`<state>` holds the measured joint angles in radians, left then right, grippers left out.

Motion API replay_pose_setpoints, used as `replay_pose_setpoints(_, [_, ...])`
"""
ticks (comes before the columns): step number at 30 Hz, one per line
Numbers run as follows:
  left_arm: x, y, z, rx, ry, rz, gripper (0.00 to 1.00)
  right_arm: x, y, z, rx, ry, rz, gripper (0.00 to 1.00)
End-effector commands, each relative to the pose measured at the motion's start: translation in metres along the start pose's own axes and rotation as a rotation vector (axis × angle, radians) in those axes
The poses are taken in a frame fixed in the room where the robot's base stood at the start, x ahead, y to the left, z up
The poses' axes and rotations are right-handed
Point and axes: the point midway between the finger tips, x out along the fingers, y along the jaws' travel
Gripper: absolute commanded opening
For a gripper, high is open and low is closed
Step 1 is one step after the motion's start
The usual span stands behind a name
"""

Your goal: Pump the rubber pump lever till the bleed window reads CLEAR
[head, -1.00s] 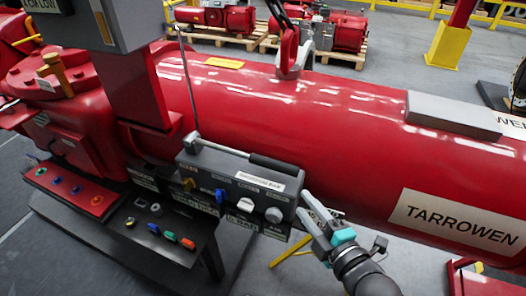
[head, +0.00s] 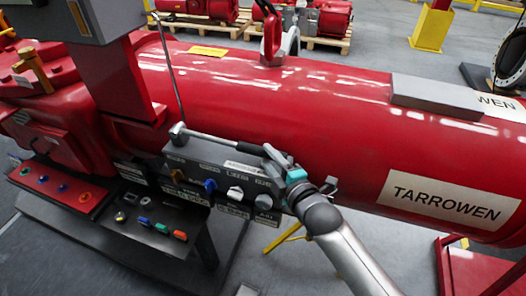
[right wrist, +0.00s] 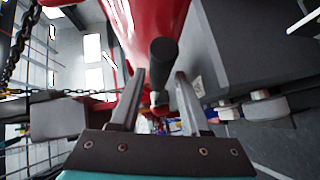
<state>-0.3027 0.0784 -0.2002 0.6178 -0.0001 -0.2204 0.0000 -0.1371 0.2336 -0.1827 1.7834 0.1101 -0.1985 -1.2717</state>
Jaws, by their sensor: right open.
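The pump lever (head: 215,138) is a metal rod with a black rubber grip, lying along the top of a grey control block (head: 210,168). My right gripper (head: 273,160) is at the grip's right end and hides part of it. In the right wrist view the round black grip end (right wrist: 163,50) shows between the two open fingers (right wrist: 160,80), with a gap on both sides. The block's front carries yellow, blue, white and grey knobs. I cannot make out the bleed window or its reading. My left gripper is not in view.
A long red cylinder (head: 300,100) lies close behind the block. A red column (head: 115,85) and a thin upright rod (head: 172,70) stand at the left. A lower panel (head: 155,228) with coloured buttons sits in front at left. Open floor lies at the front.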

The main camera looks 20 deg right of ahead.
Motion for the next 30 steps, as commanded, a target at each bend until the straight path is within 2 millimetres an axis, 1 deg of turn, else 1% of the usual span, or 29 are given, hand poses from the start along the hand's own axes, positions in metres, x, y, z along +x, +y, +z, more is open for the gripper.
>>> replay_pose_setpoints(1, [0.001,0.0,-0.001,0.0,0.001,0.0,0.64,0.008,0.001,0.0,0.001,0.0,0.002,0.46])
replay_pose_setpoints(3, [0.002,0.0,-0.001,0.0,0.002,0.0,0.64,0.017,0.001,0.0,0.0,0.0,0.002,0.46])
replay_pose_setpoints(9, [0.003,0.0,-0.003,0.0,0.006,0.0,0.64,0.033,0.0,0.0,0.001,0.0,0.0,0.46])
replay_pose_setpoints(13, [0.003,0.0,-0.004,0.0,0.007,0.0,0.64,0.036,0.0,0.0,0.0,0.0,0.0,0.46])
replay_pose_setpoints(20, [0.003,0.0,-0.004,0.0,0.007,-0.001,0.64,0.037,0.0,0.0,0.0,0.0,0.0,0.46])
replay_pose_setpoints(23, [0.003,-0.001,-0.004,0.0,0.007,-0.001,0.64,0.036,0.0,0.0,0.0,0.0,0.0,0.37])
replay_pose_setpoints(30, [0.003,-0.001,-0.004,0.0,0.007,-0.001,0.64,0.036,0.0,0.0,0.0,0.0,0.0,0.1])
